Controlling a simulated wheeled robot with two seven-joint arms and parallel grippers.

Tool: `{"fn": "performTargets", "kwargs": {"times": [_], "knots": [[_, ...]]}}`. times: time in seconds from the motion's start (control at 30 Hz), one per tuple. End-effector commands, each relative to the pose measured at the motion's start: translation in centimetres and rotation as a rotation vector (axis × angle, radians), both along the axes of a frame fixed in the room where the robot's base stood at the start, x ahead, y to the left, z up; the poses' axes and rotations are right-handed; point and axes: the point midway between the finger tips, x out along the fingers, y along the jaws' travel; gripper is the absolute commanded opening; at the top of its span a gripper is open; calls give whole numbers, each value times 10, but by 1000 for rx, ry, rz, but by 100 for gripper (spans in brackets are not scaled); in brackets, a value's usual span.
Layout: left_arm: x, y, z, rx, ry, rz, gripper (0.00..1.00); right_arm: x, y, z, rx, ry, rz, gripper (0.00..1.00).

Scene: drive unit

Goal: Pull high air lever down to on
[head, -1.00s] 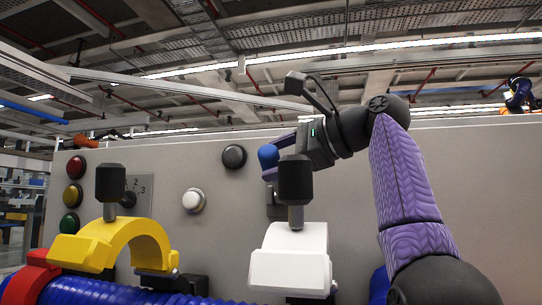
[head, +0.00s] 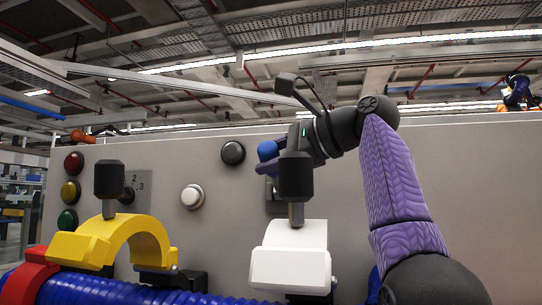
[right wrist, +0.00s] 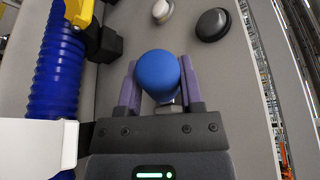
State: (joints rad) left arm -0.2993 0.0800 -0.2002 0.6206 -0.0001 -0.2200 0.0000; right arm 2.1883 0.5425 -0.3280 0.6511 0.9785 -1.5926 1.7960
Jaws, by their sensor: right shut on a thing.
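The air lever's round blue knob (head: 267,150) stands out from the grey panel, partly hidden behind my right gripper in the head view. In the right wrist view the blue knob (right wrist: 157,72) sits between the two purple fingers of my right gripper (right wrist: 159,82), with a grey metal stem below it. The gripper is shut on the knob. In the head view the right gripper (head: 272,161) is partly covered by a black-topped post. The lever's base is mostly hidden. My left gripper is in neither view.
Close in front stand a white clamp (head: 291,262) and a yellow clamp (head: 118,243) with black-topped posts, over a blue corrugated hose (head: 100,291). The grey panel (head: 350,215) carries a black button (head: 233,152), a white button (head: 192,196) and red, yellow and green lamps.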

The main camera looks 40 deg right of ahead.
Motion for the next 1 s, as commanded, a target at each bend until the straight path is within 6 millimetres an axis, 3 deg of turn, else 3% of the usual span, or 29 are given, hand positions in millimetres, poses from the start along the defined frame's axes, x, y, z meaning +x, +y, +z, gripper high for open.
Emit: {"fn": "performTargets", "kwargs": {"times": [0.13, 0.3, 0.4, 0.77, 0.8, 0.97, 1.0], "knots": [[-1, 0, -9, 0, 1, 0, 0, -1, 2, -5, -21, -21, 3, 0], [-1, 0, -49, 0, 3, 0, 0, -7, 9, -28, -159, -147, 3, 0], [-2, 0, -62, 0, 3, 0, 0, -9, 11, -34, -232, -212, 3, 0], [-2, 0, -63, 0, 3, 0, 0, -10, 11, -32, -280, -249, 2, 0], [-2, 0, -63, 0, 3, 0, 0, -10, 11, -32, -280, -249, 2, 50], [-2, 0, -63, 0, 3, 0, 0, -10, 11, -32, -279, -248, 2, 83], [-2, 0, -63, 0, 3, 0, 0, -10, 11, -32, -279, -248, 2, 83]]}}
